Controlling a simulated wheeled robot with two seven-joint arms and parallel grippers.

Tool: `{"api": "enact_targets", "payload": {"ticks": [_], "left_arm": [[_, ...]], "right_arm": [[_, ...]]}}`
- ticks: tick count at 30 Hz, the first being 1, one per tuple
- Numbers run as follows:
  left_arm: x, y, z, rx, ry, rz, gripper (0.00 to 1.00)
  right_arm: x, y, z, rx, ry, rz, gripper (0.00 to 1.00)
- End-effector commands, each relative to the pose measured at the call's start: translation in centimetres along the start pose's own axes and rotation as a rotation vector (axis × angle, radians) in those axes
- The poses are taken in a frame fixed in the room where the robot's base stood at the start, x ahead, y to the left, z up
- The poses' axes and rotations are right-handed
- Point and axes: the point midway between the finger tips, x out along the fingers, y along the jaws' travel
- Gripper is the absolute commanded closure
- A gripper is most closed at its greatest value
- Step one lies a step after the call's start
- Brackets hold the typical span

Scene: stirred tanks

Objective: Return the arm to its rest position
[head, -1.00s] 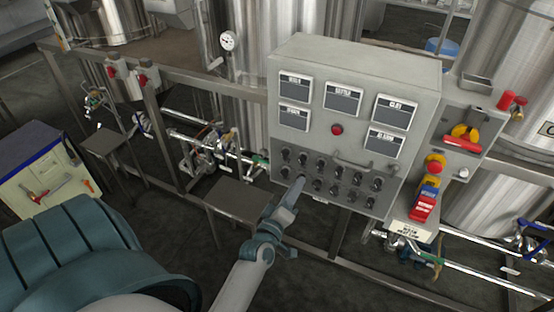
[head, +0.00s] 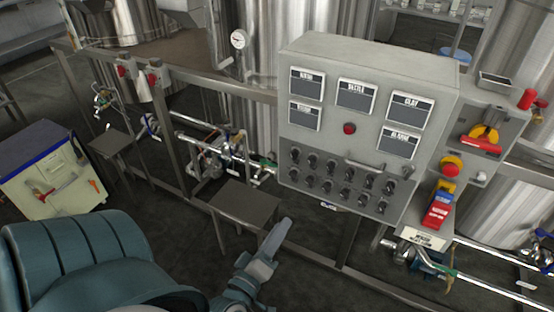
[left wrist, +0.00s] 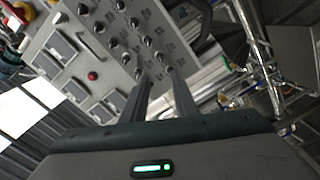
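My left gripper (head: 279,236) is in the lower middle of the head view, below the control panel (head: 352,130) and apart from it. In the left wrist view the left gripper (left wrist: 160,72) has its two fingers a little apart, with nothing between them. The grey panel also shows in the left wrist view (left wrist: 88,52), with several black knobs, labelled displays and a red button (head: 349,128). My right gripper is not in view.
A small metal table (head: 245,204) stands left of my gripper. A frame rail (head: 215,84) and pipes run behind it. A red-and-blue switch block (head: 438,207) hangs at right. A cream cabinet (head: 68,190) stands at left.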

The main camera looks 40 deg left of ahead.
Motion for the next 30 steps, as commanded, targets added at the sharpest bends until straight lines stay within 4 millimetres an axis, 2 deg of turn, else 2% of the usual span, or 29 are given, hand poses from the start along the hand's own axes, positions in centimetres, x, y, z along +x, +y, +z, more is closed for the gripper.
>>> {"api": "enact_targets", "payload": {"ticks": [6, 23, 26, 30], "left_arm": [[-0.8, 0.0, 0.0, -0.001, 0.000, 0.000, 0.73], [-0.8, 0.0, 0.0, 0.000, 0.000, 0.000, 0.73], [-0.7, -0.4, 0.4, 0.005, -0.008, -0.007, 0.73], [-0.5, -2.4, 2.4, 0.034, -0.047, -0.037, 0.73]], "right_arm": [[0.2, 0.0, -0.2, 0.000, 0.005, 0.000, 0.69], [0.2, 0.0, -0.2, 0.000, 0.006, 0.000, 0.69], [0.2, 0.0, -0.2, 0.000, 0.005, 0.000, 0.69], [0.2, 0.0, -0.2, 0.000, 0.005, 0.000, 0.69]]}}
